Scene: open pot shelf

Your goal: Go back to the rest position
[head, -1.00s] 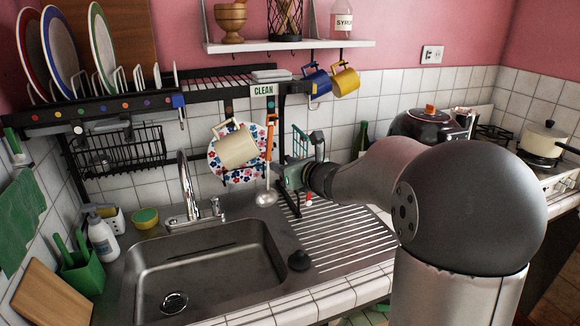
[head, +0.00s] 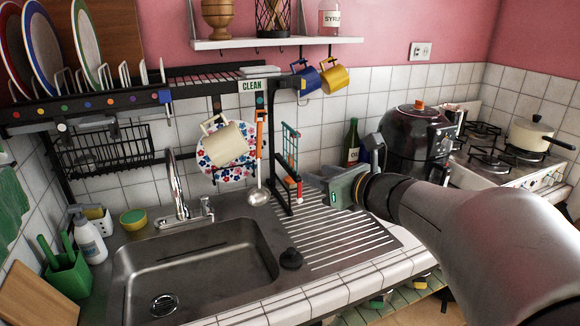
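My gripper (head: 318,183) is out over the ribbed drainboard (head: 350,238), to the right of the rack's upright post, with its fingers pointing left. The fingers are small and seen side-on, so I cannot tell whether they are open or shut. I see nothing hanging from them. My arm reaches in from the right edge and covers part of the counter and the floor.
A sink (head: 200,265) lies to the left.

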